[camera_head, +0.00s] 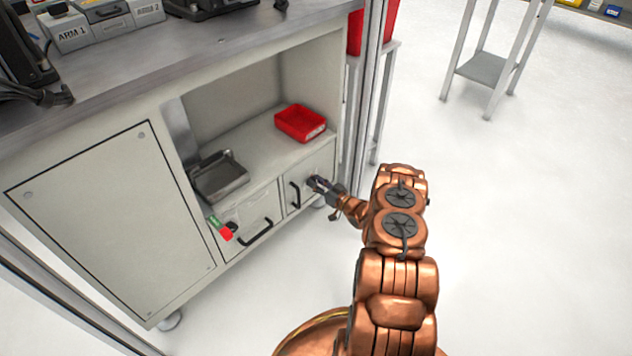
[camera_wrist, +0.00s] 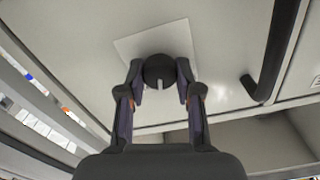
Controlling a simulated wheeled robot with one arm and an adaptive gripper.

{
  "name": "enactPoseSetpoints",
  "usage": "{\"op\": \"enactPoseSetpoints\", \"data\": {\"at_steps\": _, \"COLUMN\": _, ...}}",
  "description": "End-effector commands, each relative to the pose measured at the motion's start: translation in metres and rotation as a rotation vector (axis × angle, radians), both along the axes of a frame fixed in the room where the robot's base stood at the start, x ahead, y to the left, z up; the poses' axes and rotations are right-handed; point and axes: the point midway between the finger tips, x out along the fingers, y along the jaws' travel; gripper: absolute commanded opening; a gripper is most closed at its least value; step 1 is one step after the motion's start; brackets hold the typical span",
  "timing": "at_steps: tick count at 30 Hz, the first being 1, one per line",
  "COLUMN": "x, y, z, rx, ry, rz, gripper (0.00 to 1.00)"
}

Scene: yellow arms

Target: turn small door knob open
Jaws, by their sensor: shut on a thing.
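The small door (camera_head: 319,164) is a light grey panel at the lower right of the cabinet front. It looks flush with the front. Its small knob is round and black with a white mark, and shows in the wrist view (camera_wrist: 158,70) on a pale square plate (camera_wrist: 128,45). The mark points toward the bottom of that view. My gripper (camera_head: 316,182) is at the knob, with one finger on each side of it in the wrist view (camera_wrist: 160,78). It is shut on the knob. In the head view my gripper mostly hides the knob.
A black bar handle (camera_head: 294,195) stands just left of the knob. A drawer with another black handle (camera_head: 257,232) is further left. A metal tray (camera_head: 219,177) and red bin (camera_head: 300,122) sit on the shelf above.

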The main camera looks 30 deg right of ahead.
Motion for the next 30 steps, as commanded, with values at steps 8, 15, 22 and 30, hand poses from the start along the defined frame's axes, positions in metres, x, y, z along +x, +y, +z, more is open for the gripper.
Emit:
{"op": "enactPoseSetpoints", "data": {"at_steps": 8, "x": 0.0004, "y": 0.0004, "z": -0.001, "rx": 0.239, "ry": 0.056, "rz": 0.001, "gripper": 0.0}}
{"op": "enactPoseSetpoints", "data": {"at_steps": 15, "x": 0.0007, "y": 0.0006, "z": -0.0013, "rx": 0.4, "ry": 0.094, "rz": 0.002, "gripper": 0.0}}
{"op": "enactPoseSetpoints", "data": {"at_steps": 22, "x": 0.0008, "y": 0.0007, "z": -0.0015, "rx": 0.491, "ry": 0.116, "rz": 0.003, "gripper": 0.0}}
{"op": "enactPoseSetpoints", "data": {"at_steps": 30, "x": 0.0007, "y": 0.0007, "z": -0.0015, "rx": 0.527, "ry": 0.124, "rz": 0.003, "gripper": 0.0}}
